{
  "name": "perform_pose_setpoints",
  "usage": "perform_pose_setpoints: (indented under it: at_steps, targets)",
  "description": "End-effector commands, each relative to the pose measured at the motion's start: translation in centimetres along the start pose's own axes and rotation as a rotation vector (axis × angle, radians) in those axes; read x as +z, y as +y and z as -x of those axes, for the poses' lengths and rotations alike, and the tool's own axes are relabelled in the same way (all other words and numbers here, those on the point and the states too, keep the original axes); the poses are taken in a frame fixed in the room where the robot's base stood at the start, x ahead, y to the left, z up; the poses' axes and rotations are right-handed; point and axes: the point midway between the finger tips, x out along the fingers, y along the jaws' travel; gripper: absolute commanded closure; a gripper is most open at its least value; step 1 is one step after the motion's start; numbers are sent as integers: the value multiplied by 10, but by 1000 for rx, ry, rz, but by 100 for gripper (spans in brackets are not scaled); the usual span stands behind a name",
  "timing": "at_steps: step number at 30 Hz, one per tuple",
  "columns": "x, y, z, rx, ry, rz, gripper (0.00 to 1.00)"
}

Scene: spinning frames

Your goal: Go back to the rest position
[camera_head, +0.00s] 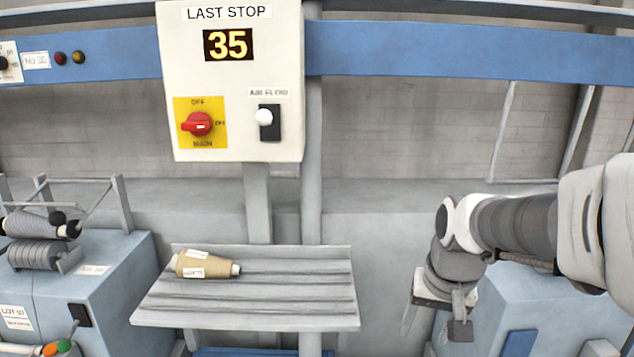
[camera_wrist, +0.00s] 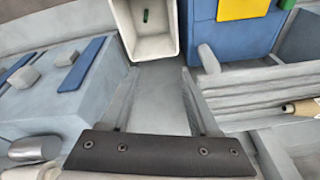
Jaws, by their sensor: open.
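My gripper (camera_head: 433,328) hangs at the right in the head view, pointing down, to the right of the grey ribbed shelf. In the wrist view my gripper (camera_wrist: 160,100) has its two fingers spread wide apart, with nothing between them. A tan cone bobbin (camera_head: 205,265) with white labels lies on its side on the ribbed shelf (camera_head: 250,320). The tip of the cone also shows at the right edge of the wrist view (camera_wrist: 301,107), well apart from the fingers.
A control box (camera_head: 235,130) reading 35, with a red knob, hangs above the shelf. A blue-grey machine (camera_head: 110,270) with spools stands at the left, another blue cabinet (camera_head: 560,310) at the right. The wrist view shows a pale bin (camera_wrist: 125,20) holding a small green item.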

Motion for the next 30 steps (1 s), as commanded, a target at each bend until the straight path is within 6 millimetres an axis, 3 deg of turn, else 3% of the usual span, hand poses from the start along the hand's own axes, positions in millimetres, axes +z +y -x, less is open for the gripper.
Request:
perform_pose_setpoints:
  at_steps: [1,3,12,19,30]
  targets:
    - [7,-3,22,-6,25,23,38]
    - [19,-6,41,-12,51,53,38]
    - [72,-10,106,-27,166,178,38]
    - [100,-8,127,-27,224,241,38]
    - [107,-8,128,-26,235,257,38]
